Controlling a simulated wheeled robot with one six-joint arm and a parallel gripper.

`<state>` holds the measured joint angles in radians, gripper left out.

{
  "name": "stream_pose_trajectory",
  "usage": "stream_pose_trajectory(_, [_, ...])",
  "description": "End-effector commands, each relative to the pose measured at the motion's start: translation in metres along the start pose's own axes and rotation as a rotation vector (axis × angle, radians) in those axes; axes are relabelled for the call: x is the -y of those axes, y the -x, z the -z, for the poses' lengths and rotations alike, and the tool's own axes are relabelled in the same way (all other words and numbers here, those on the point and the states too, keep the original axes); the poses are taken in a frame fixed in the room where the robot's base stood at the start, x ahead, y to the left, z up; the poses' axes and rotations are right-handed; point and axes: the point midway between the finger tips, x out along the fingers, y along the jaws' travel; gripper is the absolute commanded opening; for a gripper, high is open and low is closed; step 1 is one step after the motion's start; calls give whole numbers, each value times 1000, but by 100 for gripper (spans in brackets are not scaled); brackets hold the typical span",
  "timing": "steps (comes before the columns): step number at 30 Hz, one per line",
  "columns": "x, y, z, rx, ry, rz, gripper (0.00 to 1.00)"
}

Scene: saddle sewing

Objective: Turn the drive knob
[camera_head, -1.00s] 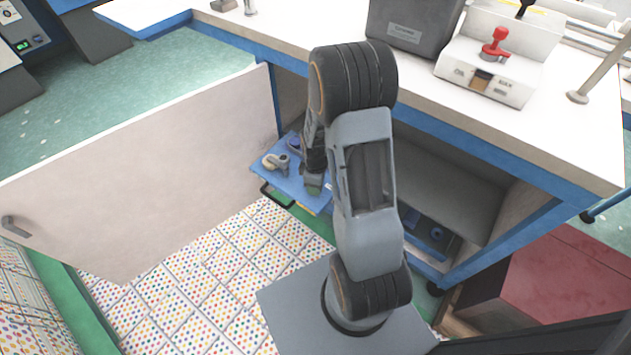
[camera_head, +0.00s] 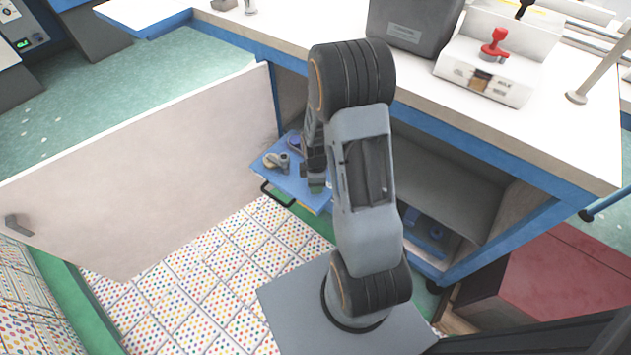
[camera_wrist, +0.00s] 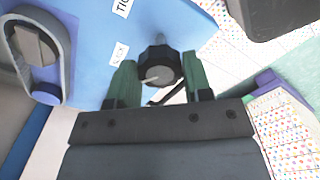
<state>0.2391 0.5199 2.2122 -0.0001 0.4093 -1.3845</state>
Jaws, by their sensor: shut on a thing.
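The black drive knob (camera_wrist: 161,65), lobed and with a pale pointer mark, stands on the blue panel (camera_wrist: 85,60) in the wrist view. My gripper (camera_wrist: 158,72) has its two green fingers on either side of the knob and is shut on it. In the head view my gripper (camera_head: 317,187) reaches down to the blue pull-out panel (camera_head: 293,181) in the cabinet opening. There the knob is hidden behind the fingers and my arm. White labels (camera_wrist: 120,53) beside the knob are only partly legible.
A grey looped part (camera_wrist: 38,45) is to the left of the knob; beige and blue parts (camera_head: 277,160) sit on the panel. A black handle (camera_head: 277,196) is on its front edge. The open cabinet door (camera_head: 140,165) stands left; the worktop (camera_head: 560,130) overhangs above.

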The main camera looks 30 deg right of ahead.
Motion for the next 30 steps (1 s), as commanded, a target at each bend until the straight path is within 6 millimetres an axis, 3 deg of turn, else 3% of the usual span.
stream_pose_trajectory(3, [0,0,0,0,-1,1,22])
stream_pose_trajectory(4, [0,0,0,0,-1,1,49])
stream_pose_trajectory(11, [0,0,0,0,-2,1,71])
stream_pose_trajectory(22, [0,10,0,0,-2,-1,71])
stream_pose_trajectory(30, [0,62,0,-1,-2,-4,71])
